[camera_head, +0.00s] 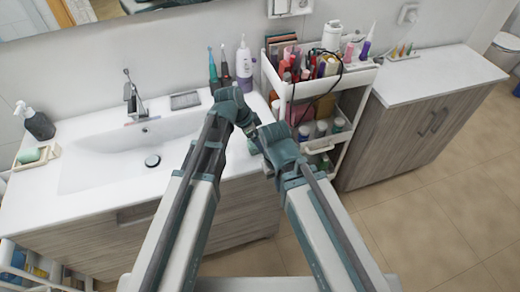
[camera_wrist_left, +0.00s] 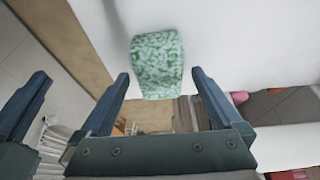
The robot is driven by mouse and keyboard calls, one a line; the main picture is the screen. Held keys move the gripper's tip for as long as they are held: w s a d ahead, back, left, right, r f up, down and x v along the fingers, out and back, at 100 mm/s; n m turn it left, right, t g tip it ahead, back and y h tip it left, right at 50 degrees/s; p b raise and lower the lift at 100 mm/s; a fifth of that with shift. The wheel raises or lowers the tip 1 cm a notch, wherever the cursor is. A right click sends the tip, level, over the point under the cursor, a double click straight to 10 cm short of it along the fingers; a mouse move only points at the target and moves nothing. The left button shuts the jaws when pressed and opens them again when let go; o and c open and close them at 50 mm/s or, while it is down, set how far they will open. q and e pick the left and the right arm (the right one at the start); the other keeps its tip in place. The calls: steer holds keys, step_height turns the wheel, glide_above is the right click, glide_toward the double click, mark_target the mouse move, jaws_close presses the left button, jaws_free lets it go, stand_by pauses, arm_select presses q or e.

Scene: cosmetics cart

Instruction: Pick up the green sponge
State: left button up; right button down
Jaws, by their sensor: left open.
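The green sponge (camera_wrist_left: 158,58), speckled green and white, lies on a white surface in the left wrist view, near its edge. My left gripper (camera_wrist_left: 160,75) is open and empty, with one fingertip on either side of the sponge in that view; I cannot tell whether they touch it.
A white cart (camera_head: 345,140) full of cosmetics stands right of the arms. Bottles and a toothbrush (camera_head: 212,65) stand at the counter's back. A pale green soap (camera_head: 28,156) sits at the far left. A white-topped cabinet (camera_head: 440,75) stands at right; floor before it is free.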

arm_select(q)
steer(key=shift+d+f, duration=0.15)
steer(key=shift+f, duration=0.35)
steer(key=shift+r, duration=0.15)
steer(key=shift+c, duration=0.4)
steer(key=c, duration=1.3)
arm_select(e)
steer(key=shift+f, duration=0.35)
